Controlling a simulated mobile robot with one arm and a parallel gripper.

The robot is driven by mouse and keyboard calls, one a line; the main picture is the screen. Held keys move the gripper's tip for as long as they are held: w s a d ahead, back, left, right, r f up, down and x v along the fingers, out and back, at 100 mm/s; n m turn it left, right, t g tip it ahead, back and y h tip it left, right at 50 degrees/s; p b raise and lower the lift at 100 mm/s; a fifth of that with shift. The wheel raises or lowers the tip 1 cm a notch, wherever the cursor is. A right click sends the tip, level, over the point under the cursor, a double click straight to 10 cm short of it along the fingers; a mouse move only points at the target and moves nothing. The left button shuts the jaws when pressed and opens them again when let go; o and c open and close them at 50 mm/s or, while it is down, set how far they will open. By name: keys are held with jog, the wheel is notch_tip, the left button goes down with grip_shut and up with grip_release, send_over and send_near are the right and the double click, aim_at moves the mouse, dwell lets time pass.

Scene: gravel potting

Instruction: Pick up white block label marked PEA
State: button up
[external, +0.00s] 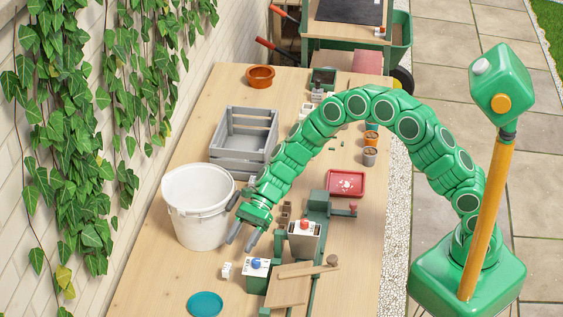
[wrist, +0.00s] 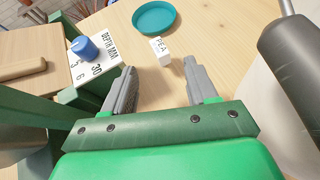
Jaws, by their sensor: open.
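The white block label (wrist: 161,51) stands on the wooden table and shows the letters PEA in the wrist view. In the external view the small white block (external: 226,270) sits near the table's front, left of the blue-knobbed unit. My gripper (wrist: 162,78) is open and empty, with its two grey fingers spread apart. The block appears beyond the fingertips, roughly between them, and apart from them. In the external view my gripper (external: 241,240) hangs above the table beside the white bucket.
A teal saucer (external: 205,305) lies just beyond the block. A white bucket (external: 190,229) stands close to my gripper. A white-topped unit with a blue knob (external: 258,265) and a wooden board (external: 288,287) stand right of the block. A grey crate (external: 226,158) is farther back.

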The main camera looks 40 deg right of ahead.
aim_at(227, 266)
jog(key=shift+x, duration=3.55)
jog(key=shift+c, duration=0.3)
grip_shut()
